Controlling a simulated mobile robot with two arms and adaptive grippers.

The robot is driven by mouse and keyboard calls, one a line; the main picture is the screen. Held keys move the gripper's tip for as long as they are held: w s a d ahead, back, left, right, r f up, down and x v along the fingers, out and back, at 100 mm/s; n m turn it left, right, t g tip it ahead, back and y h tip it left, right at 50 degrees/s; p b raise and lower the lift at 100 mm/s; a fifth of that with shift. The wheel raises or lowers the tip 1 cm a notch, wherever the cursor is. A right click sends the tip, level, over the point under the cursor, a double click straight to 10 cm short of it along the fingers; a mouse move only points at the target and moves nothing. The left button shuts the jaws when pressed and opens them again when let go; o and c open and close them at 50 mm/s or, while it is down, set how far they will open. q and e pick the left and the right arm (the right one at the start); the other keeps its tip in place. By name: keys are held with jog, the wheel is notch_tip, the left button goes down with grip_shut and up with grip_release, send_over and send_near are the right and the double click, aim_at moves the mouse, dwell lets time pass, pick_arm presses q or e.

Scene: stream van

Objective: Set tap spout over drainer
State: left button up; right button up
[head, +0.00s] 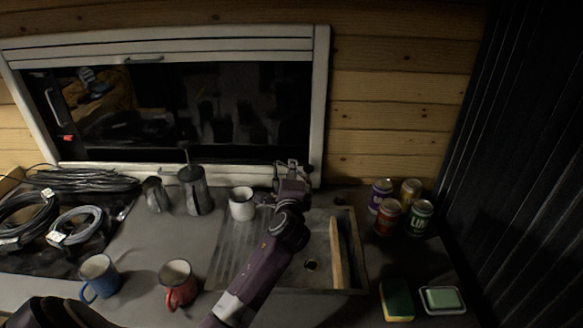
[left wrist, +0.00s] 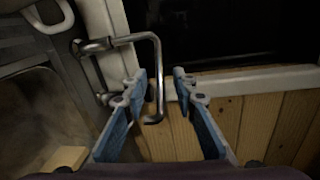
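The metal tap (left wrist: 158,75) shows in the left wrist view, its bent spout running to the right and then down between my fingers. My left gripper (left wrist: 160,88) is open around the spout, which lies closer to the left-hand finger; I cannot tell if they touch. In the head view my left gripper (head: 291,172) is at the back of the sink unit, below the window frame, and hides most of the tap. The ribbed drainer (head: 232,250) is the left half of the unit, left of the basin (head: 312,250). My right gripper is not in view.
A white mug (head: 241,207) stands at the drainer's back. A wooden board (head: 336,255) leans in the basin. Cans (head: 420,218), a sponge (head: 397,300) and a soap dish (head: 442,299) are right.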

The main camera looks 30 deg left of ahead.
pick_arm(q)
jog(key=shift+x, duration=1.25)
grip_shut()
